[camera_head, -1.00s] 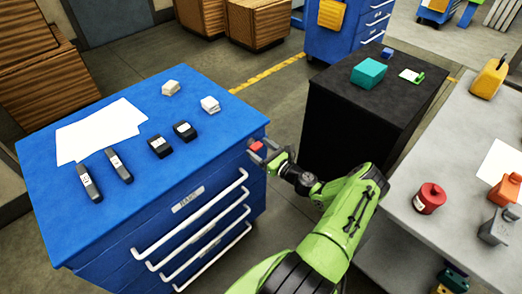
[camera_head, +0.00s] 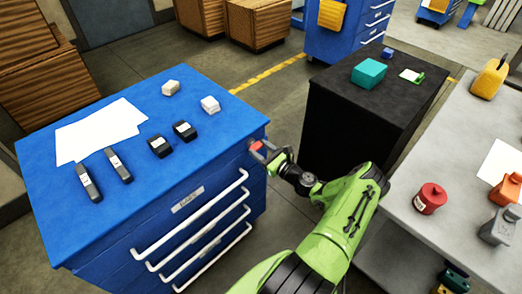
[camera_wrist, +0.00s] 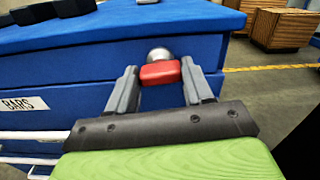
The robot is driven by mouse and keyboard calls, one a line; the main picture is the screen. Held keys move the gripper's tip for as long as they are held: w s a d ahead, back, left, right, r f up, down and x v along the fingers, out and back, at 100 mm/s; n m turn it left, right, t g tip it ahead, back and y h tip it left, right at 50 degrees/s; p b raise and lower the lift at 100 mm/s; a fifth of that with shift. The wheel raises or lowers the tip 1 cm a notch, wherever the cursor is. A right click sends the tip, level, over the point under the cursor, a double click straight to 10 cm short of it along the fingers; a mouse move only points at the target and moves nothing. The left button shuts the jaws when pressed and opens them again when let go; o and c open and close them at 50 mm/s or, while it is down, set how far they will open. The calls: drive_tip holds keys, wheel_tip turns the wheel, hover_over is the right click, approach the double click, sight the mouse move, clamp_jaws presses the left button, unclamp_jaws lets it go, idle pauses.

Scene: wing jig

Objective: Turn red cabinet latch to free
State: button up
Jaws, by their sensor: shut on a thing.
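The red latch (camera_wrist: 160,73) is a small red block on a round silver pivot (camera_wrist: 159,54), at the upper right corner of the blue cabinet's (camera_head: 215,160) drawer front. In the wrist view it lies crosswise between the two grey fingers. My gripper (camera_wrist: 161,85) is shut on the latch, with a finger at each end. In the head view my gripper (camera_head: 262,151) is at the cabinet's right front corner, and the red latch (camera_head: 256,147) shows small between its fingers.
White drawer handles (camera_head: 190,222) stick out of the cabinet front below the latch. A black cabinet (camera_head: 345,120) stands behind my arm to the right. A grey table (camera_head: 450,195) with a red canister (camera_head: 430,198) is at the right.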

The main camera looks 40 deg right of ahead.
drive_tip(key=n+b, duration=0.1)
drive_tip(key=n, duration=0.3)
drive_tip(key=shift+f, duration=0.1)
drive_tip(key=n+b, duration=0.2)
drive_tip(key=n, duration=0.3)
drive_tip(key=shift+a+f, duration=0.1)
drive_tip(key=n+b, duration=0.2)
drive_tip(key=n, duration=0.2)
drive_tip(key=shift+f, duration=0.1)
drive_tip(key=shift+n+b, duration=0.7)
drive_tip(key=shift+n, duration=1.4)
drive_tip(key=o, duration=1)
drive_tip(key=shift+o, duration=0.2)
drive_tip(key=shift+s, duration=0.1)
drive_tip(key=s+p, duration=0.2)
drive_tip(key=s, duration=1.3)
drive_tip(key=shift+s, duration=0.3)
